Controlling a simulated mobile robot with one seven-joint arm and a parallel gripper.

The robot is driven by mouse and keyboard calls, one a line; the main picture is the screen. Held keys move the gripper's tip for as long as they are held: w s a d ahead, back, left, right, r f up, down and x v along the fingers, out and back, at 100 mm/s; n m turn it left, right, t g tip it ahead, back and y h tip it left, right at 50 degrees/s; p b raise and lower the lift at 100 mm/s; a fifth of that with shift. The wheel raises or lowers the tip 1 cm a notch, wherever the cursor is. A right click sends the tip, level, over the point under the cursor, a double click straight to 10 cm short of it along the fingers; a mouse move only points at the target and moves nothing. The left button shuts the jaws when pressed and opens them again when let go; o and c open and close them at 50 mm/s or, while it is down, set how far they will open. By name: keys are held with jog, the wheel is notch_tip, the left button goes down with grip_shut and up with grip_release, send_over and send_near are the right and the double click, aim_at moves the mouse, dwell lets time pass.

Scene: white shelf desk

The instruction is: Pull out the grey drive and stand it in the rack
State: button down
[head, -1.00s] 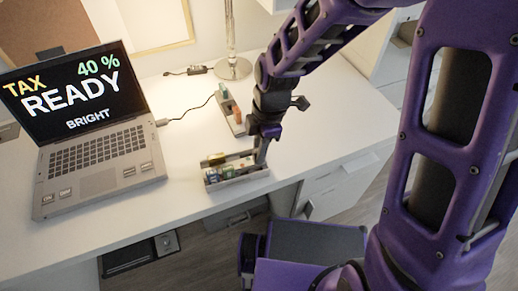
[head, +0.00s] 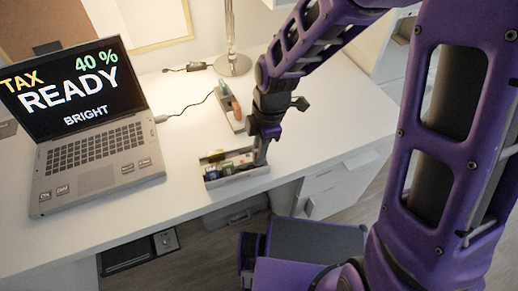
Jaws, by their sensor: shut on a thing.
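My gripper (head: 262,155) points down at the right end of a small grey open-topped tray (head: 240,181), which I take for the rack. It is shut on a narrow grey piece that appears to be the grey drive; the fingers and the piece are hard to tell apart. Whether it touches the tray floor I cannot tell.
An open laptop (head: 95,160) stands at left, its screen reading "TAX 40 % READY BRIGHT". The cable (head: 188,111) runs from its right side towards the holder. A lamp base (head: 233,66) is behind. The white desk is clear right of my gripper; the tray is near its front edge.

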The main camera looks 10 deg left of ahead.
jog(key=shift+f, duration=1.05)
jog(key=c, duration=0.7)
grip_release()
jog(key=r+p, duration=0.1)
jog(key=r, duration=0.4)
jog(key=d+r+p, duration=0.1)
jog(key=r, duration=0.5)
jog(key=w+d+r+p, duration=0.1)
jog(key=r+p, duration=0.1)
jog(key=r, duration=0.4)
jog(key=shift+d+r, duration=0.1)
jog(key=shift+d, duration=0.1)
